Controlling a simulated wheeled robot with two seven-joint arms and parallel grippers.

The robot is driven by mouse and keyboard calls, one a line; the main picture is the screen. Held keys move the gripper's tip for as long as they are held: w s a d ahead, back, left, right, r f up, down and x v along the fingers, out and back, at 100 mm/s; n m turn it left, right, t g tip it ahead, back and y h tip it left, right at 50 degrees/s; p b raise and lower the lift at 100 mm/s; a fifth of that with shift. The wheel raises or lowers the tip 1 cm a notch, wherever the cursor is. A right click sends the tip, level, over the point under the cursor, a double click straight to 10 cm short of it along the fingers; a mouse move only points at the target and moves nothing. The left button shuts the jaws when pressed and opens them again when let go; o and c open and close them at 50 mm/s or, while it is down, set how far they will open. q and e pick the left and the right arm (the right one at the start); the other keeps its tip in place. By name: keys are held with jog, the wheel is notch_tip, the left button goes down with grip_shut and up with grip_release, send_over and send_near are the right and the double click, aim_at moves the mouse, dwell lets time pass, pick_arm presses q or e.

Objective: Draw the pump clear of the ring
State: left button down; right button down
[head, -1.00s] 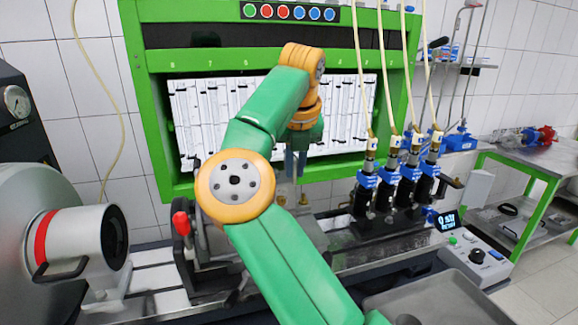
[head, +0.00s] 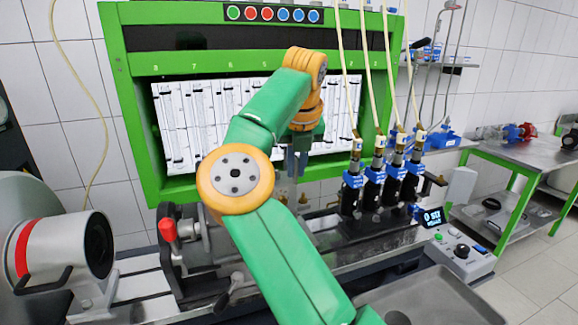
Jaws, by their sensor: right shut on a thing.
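My right gripper (head: 297,162) points down in front of the white tube panel of the green cabinet. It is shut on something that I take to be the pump. My own orange and green arm covers most of what is below it, so the pump's outline cannot be made out. A dark upright mount with a red-knobbed lever (head: 168,229) stands on the bench at left of my arm. I take it to hold the ring, but the ring's opening is hidden. Whether pump and ring touch cannot be told. My left gripper is not in view.
A grey drive drum (head: 68,248) with a red band stands at left. Several black-and-blue injectors (head: 376,182) with hoses stand to the right of my gripper. A control box (head: 460,252) and a grey tray (head: 425,300) are at lower right. A side table (head: 505,165) is further right.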

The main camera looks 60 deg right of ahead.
jog(key=shift+s+d, duration=0.25)
jog(key=shift+d, duration=0.05)
jog(key=c, duration=0.8)
grip_release()
jog(key=shift+c, duration=0.2)
jog(key=shift+s+d+f, duration=0.1)
jog(key=shift+s+d, duration=0.05)
